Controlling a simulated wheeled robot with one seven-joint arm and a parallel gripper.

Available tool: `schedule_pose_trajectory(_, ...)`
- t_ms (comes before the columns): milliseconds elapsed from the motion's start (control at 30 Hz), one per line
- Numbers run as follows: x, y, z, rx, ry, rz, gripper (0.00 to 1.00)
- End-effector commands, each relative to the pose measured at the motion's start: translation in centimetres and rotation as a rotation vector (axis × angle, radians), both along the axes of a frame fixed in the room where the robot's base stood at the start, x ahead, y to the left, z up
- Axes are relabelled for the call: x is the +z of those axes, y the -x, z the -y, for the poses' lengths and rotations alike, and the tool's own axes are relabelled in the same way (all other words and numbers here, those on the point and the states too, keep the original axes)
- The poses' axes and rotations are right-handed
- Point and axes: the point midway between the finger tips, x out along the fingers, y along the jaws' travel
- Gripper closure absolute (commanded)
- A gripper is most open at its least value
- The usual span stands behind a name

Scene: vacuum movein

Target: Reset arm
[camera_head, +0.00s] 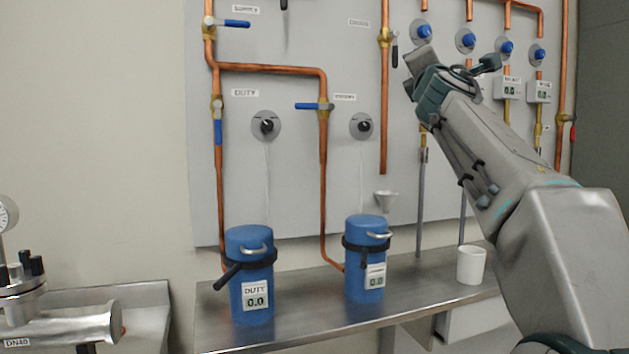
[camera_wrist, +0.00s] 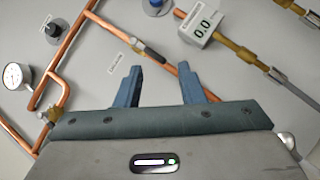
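My arm reaches in from the right in the head view, bent up toward the panel. My gripper (camera_head: 412,68) is in front of the upper right part of the panel, beside the copper pipe with the dark-handled valve. In the wrist view my gripper (camera_wrist: 160,90) shows two blue-grey fingers well apart with nothing between them. The panel and a slanting copper pipe (camera_wrist: 185,75) lie behind the fingers. I cannot tell how far the fingertips are from the panel.
A grey panel (camera_head: 290,180) carries copper pipes, valves and several blue knobs. Below it, a steel bench (camera_head: 330,305) holds a blue DUTY canister (camera_head: 250,275), a second blue canister (camera_head: 366,255) and a white cup (camera_head: 470,265). Metal pipework (camera_head: 60,325) stands at lower left.

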Motion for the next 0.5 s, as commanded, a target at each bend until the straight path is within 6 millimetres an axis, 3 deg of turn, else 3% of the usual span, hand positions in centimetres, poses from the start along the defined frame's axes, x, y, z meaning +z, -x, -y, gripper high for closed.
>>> schedule_pose_trajectory(33,0.8,0.0,0.0,0.014,-0.087,-0.041,0.65)
schedule_pose_trajectory(167,-1.7,0.0,0.4,0.03,-0.338,-0.149,0.65)
schedule_pose_trajectory(367,-7.0,1.7,0.8,-0.003,-0.727,-0.314,0.65)
schedule_pose_trajectory(500,-11.2,4.3,0.7,-0.07,-0.998,-0.423,0.65)
